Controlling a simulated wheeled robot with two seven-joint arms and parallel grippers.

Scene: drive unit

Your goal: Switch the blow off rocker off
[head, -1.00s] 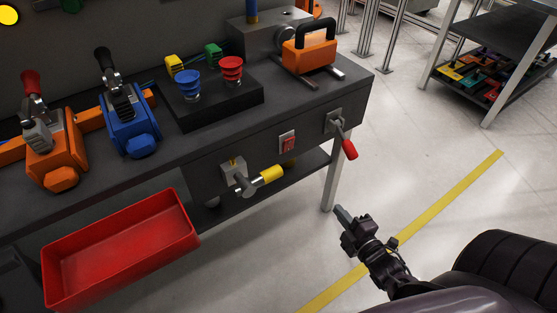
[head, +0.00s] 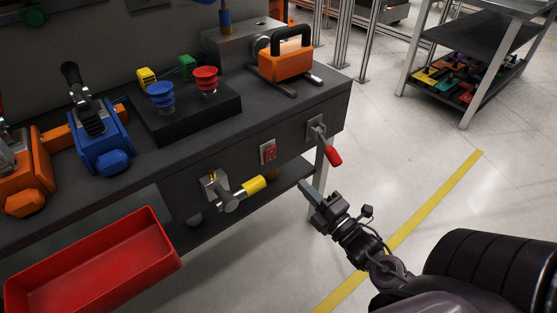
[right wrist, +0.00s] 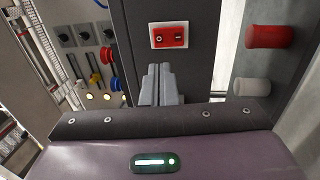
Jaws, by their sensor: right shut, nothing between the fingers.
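The red rocker (head: 269,153) sits in a pale plate on the dark front panel of the workbench, between a yellow-handled valve and a red-handled lever. It also shows in the right wrist view (right wrist: 169,35), ahead of the fingertips, with "0" and "I" style marks on its face. I cannot tell which side is pressed in. My right gripper (head: 306,187) is shut and empty, below and right of the rocker, apart from it. In the right wrist view its closed fingers (right wrist: 158,70) point toward the panel just under the rocker plate. My left gripper is not in view.
The yellow-handled valve (head: 247,189) juts out left of the rocker, and the red-handled lever (head: 333,156) hangs to its right. A red bin (head: 95,265) is at the lower left. The floor right of the bench is open up to a shelf cart (head: 455,50).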

